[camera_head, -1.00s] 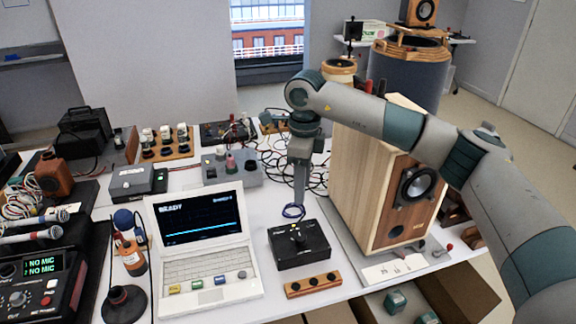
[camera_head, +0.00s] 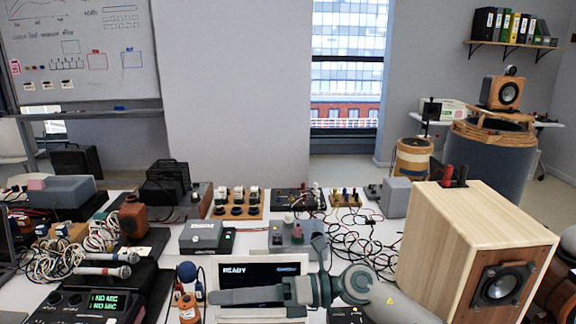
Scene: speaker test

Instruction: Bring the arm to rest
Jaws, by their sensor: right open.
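My right arm comes in low from the right edge of the bottom. My right gripper (camera_head: 216,297) points left across the front of the white laptop (camera_head: 290,259), whose screen reads READY. The gripper is open, seen nearly side-on, and nothing shows between its fingers. The wooden speaker (camera_head: 455,245) stands upright at the right, beside and behind my forearm. My left gripper is not in view.
An orange bottle (camera_head: 188,308) stands just left of the gripper. A black audio unit (camera_head: 85,304) with microphones is at lower left. Loose cables (camera_head: 365,245) lie between the grey boxes and the speaker. A whiteboard (camera_head: 80,50) hangs at the back left.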

